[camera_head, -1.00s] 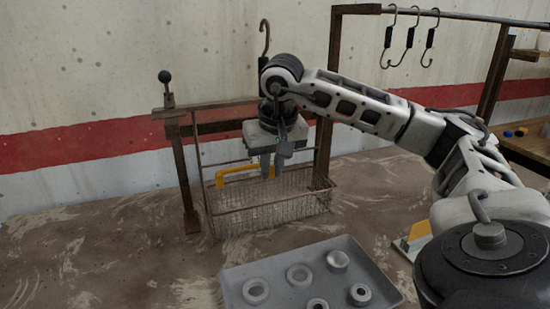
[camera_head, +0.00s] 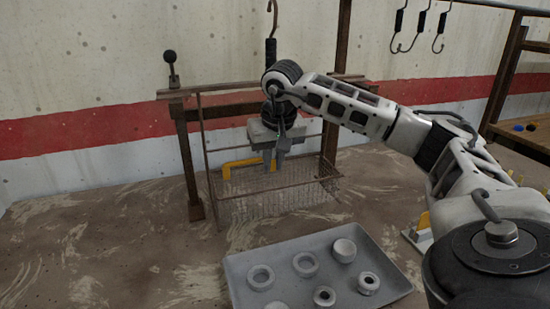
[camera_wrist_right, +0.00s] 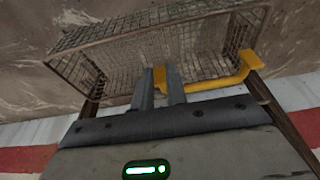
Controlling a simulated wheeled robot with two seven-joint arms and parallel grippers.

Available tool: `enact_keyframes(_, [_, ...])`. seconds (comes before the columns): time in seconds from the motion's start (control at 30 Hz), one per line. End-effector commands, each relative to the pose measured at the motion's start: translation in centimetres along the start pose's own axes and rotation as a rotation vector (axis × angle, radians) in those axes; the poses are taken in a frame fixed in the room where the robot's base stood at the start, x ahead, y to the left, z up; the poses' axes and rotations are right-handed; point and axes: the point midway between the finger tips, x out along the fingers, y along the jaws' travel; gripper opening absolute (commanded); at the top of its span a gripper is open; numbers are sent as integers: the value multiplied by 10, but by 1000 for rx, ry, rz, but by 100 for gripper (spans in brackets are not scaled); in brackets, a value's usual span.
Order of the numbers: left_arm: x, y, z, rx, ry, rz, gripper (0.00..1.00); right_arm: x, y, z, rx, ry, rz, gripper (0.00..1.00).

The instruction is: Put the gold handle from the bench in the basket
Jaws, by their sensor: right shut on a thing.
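The gold handle (camera_head: 240,164) is a yellow-gold bar with bent ends, seen at the basket's mouth. My right gripper (camera_head: 271,161) is shut on one end of it. In the right wrist view the handle (camera_wrist_right: 222,86) runs out to the right from between the fingers (camera_wrist_right: 160,90). The wire basket (camera_head: 285,204) hangs under a rusty frame, and the gripper is over its opening. In the wrist view the basket (camera_wrist_right: 115,72) lies beyond the fingertips. I cannot tell whether the handle touches the basket. My left gripper is not in view.
A grey tray (camera_head: 236,268) with several ring-shaped parts lies in front of the basket. A rusty post with a black knob (camera_head: 169,57) stands at left. Black hooks (camera_head: 398,30) hang from a rail at upper right. A yellow-and-white item (camera_head: 421,231) is partly behind my arm.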

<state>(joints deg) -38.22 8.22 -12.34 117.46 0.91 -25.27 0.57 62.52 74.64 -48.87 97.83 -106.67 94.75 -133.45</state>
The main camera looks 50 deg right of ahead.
Motion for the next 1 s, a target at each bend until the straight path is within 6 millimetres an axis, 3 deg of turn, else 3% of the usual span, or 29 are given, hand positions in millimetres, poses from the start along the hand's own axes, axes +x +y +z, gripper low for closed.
enact_keyframes(0.6, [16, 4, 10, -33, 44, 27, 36, 63, 0, 18, 1, 0, 1, 0])
enact_keyframes(1.0, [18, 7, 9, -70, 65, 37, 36, 86, 0, 24, 1, 1, 0, 0])
